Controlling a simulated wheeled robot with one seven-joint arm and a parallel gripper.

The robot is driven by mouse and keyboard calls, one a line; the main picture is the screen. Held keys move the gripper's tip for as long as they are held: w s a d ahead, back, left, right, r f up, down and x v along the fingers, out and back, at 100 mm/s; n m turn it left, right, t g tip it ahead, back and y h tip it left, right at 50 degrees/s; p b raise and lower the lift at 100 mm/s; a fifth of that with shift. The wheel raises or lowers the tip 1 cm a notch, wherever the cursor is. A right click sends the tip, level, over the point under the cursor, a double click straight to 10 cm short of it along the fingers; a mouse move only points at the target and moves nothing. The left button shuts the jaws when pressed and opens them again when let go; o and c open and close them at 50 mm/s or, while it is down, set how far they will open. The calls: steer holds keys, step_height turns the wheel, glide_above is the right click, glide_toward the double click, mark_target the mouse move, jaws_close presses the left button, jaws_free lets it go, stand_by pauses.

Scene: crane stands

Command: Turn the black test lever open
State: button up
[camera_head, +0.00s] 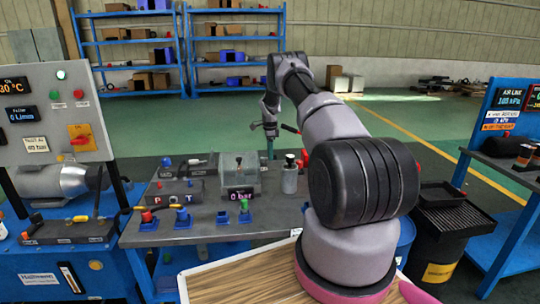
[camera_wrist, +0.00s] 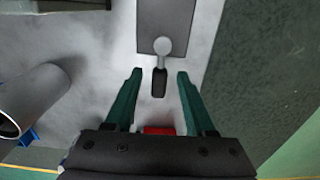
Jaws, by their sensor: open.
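In the wrist view the black lever (camera_wrist: 160,83) extends from a round silver pivot (camera_wrist: 162,47) on a grey block (camera_wrist: 166,22). My gripper (camera_wrist: 159,74) is open. Its two green fingers stand apart, one on each side of the lever's black handle, with a gap on both sides. I cannot tell whether the fingertips are level with the handle or above it. In the head view my gripper (camera_head: 270,150) is over the back of the grey bench (camera_head: 215,213). I cannot make out the lever there.
A grey cylinder (camera_wrist: 32,98) lies left of my fingers in the wrist view. A red piece (camera_wrist: 158,130) shows between the finger bases. A black bin (camera_head: 447,215) stands right.

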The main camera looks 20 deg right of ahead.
steer(key=shift+f, duration=0.3)
jaws_close()
stand_by(1.3)
